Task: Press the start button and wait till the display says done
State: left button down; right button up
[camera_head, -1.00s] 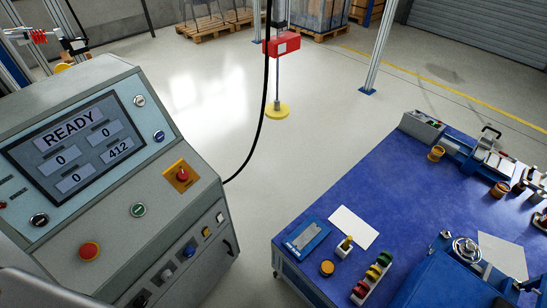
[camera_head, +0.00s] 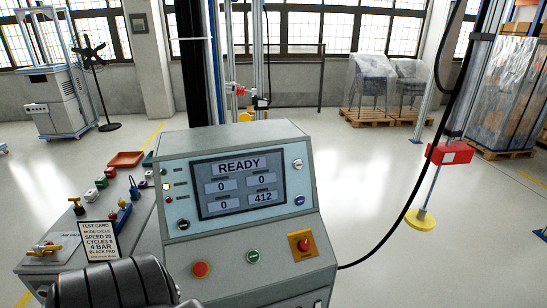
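The grey control console (camera_head: 170,146) stands in the middle. Its display (camera_head: 239,183) reads READY, with three fields at 0 and one at 412. On the lower front are a green button (camera_head: 253,256), a red button (camera_head: 200,269) and a red knob on a yellow plate (camera_head: 303,244). White (camera_head: 298,164), blue (camera_head: 299,200) and black (camera_head: 183,225) buttons flank the display. The button labels are too small to read. Neither gripper shows. A dark ribbed part of what seems to be my arm is at the bottom left.
A test card (camera_head: 99,241) reads mode cycle, speed 25, cycles 6, 4 bar, black pad. It stands on a side bench with valves and small coloured parts. A black cable hangs right of the console, near a red box (camera_head: 450,153) on a rod with a yellow foot (camera_head: 420,220).

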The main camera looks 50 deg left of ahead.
aim_at(253, 255)
jog(key=u, duration=1.8)
